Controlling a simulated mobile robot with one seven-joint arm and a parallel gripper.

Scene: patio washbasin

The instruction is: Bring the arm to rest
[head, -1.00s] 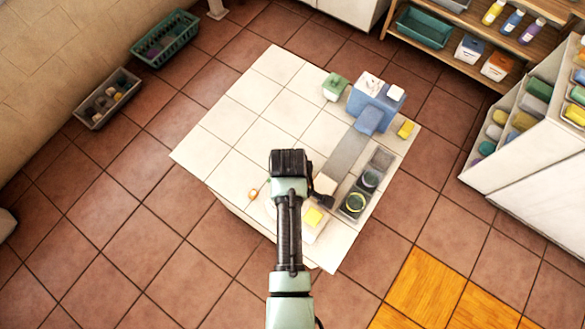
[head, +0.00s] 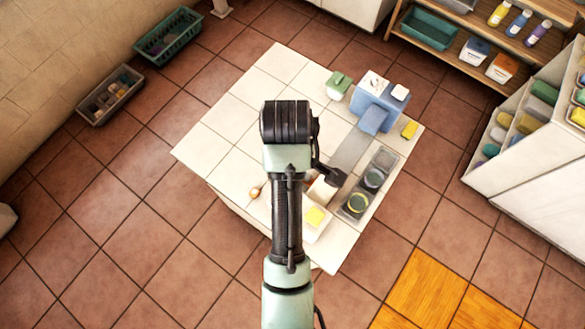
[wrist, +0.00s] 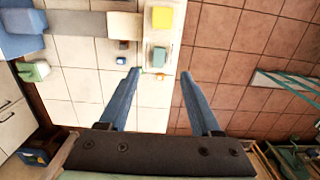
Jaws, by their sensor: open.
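My arm reaches up from the bottom edge of the head view over the white tiled table (head: 225,125). Its black joint is above the middle of the table, with a dark part sticking out to the right. The fingertips cannot be made out there. In the wrist view my gripper (wrist: 158,74) is open, its two blue-grey fingers well apart. Nothing is between them. Beyond the fingers, the table edge and the brown floor show below, and a yellow block (wrist: 162,18) sits on a white tray at the top.
A blue dispenser (head: 378,105), a green container (head: 338,85) and a yellow sponge (head: 410,130) stand at the table's back right. A dark tray (head: 384,158) with round bowls lies at the right. A shelf (head: 450,48) and crates (head: 167,38) stand around.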

